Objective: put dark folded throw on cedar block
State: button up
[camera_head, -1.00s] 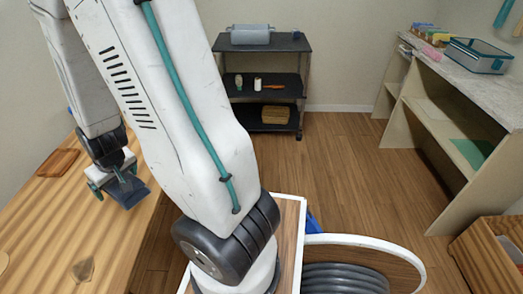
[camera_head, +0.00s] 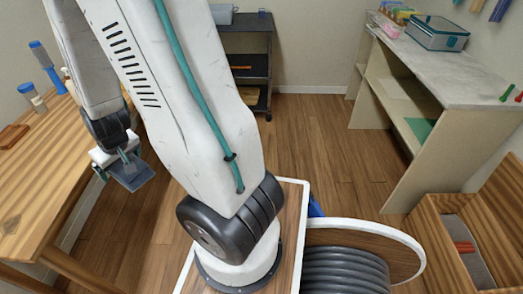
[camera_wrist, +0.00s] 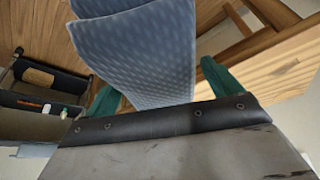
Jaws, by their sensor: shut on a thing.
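The dark folded throw (camera_head: 132,173) is a grey-blue patterned cloth hanging from my gripper (camera_head: 120,158) at the left of the head view. The throw (camera_wrist: 145,55) also fills the top middle of the wrist view, between the green fingers of my gripper (camera_wrist: 160,88), which are shut on it. It hangs over the floor, just right of the wooden table's edge. A flat reddish-brown block (camera_head: 12,138), perhaps the cedar block, lies on the table at the far left, apart from the throw.
The wooden table (camera_head: 50,165) holds several bottles and tools. A dark shelf cart (camera_head: 246,66) stands at the back. A wooden crate (camera_head: 435,225) stands front right. The middle floor is open.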

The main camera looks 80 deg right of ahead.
aim_at(464, 246)
jog(key=z, duration=4.65)
jog(key=i, duration=0.55)
jog(key=u, duration=0.2)
